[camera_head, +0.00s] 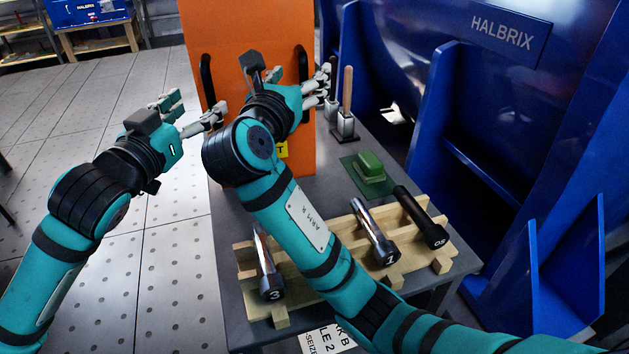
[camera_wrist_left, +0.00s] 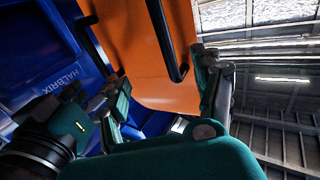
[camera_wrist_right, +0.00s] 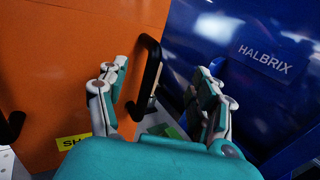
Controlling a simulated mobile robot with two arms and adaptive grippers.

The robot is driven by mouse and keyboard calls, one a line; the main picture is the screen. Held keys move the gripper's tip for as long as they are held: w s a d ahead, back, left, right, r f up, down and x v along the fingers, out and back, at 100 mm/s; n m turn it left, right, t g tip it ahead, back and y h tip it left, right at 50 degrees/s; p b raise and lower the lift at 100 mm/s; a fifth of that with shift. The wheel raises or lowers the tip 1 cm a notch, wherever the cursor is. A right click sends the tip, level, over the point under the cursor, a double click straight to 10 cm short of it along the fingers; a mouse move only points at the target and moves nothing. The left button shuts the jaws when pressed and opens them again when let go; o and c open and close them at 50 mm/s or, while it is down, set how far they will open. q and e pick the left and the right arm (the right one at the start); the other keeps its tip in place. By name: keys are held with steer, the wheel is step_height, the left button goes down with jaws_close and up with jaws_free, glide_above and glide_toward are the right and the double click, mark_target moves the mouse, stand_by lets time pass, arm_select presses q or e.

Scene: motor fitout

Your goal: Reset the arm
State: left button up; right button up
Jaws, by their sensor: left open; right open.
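My left gripper (camera_head: 198,110) is open and empty, held in the air to the left of an orange panel (camera_head: 238,40). Its spread fingers also show in the left wrist view (camera_wrist_left: 165,105), with the panel beyond them. My right arm (camera_head: 290,210) reaches over the grey table, and its open gripper (camera_head: 318,85) is in front of the panel's right part. In the right wrist view, a black handle (camera_wrist_right: 148,75) shows between the spread fingers (camera_wrist_right: 165,95). I cannot tell how near the handle is; the fingers are not closed around it.
A wooden rack (camera_head: 415,258) with several chrome, black-ended cylinders stands on the grey table (camera_head: 215,205) below my right arm. A green block (camera_head: 370,167) and upright wooden-handled tools (camera_head: 346,95) are behind it. A large blue machine (camera_head: 440,75) fills the right. Open floor (camera_head: 60,115) lies left.

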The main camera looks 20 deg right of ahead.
steer(key=shift+a+r, duration=0.25)
